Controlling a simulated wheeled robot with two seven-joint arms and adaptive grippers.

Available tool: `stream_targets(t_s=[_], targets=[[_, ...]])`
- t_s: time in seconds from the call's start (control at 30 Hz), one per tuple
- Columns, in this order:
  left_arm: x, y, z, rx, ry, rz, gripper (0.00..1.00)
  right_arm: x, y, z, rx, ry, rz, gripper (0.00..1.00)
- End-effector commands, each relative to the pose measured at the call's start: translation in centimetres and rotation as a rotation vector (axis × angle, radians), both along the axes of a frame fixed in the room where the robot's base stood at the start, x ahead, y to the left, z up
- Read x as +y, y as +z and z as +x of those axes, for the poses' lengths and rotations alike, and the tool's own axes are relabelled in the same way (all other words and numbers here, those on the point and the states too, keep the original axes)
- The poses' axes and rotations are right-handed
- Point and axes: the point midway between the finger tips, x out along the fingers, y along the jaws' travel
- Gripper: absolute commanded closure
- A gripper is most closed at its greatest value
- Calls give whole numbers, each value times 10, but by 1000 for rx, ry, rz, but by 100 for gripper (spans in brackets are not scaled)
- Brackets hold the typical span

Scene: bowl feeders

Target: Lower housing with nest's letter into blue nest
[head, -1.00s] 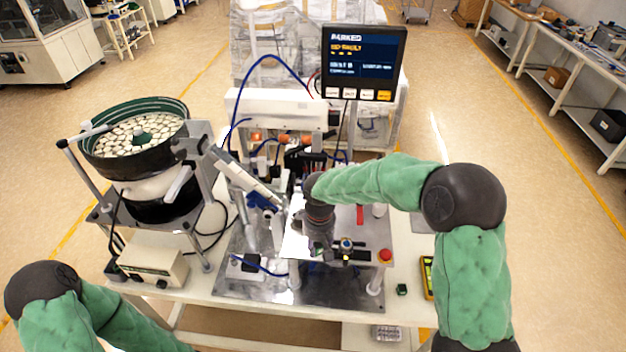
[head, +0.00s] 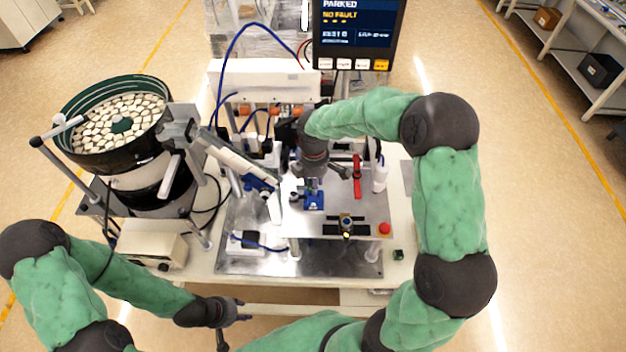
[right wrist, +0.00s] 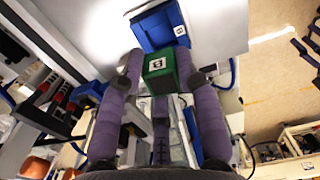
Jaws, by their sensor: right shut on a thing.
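The green housing (right wrist: 160,68) is held between the fingertips of my right gripper (right wrist: 155,72); a white label with a dark letter faces the right wrist camera. The blue nest (right wrist: 158,28) is just beyond it in that view, with a similar label at its right side; both letters are too small to read surely. The housing appears in front of the nest, not seated in it. In the head view the blue nest (head: 314,204) stands on the metal plate, just below my right gripper (head: 313,184). My left gripper (head: 234,320) is empty, fingers apart, off the table's front edge.
Right of the nest are a red lever (head: 357,177), a white bottle (head: 380,178) and a red button (head: 384,229). A black fixture (head: 346,227) is in front. A dark green block (head: 398,254) lies on the table. The bowl feeder (head: 112,135) stands left, its track near the nest.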

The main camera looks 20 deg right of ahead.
Motion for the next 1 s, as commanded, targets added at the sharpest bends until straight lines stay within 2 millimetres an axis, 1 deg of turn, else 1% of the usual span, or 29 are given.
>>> stream_targets(t_s=[0.5,0.7,1.0], targets=[[0,-23,0,0,0,0,60,0,-31,0,-1,-2,0,91],[0,-30,0,-1,0,0,60,0,-41,0,0,-2,0,91],[0,-31,0,-1,0,0,60,0,-45,0,0,-2,0,91]])
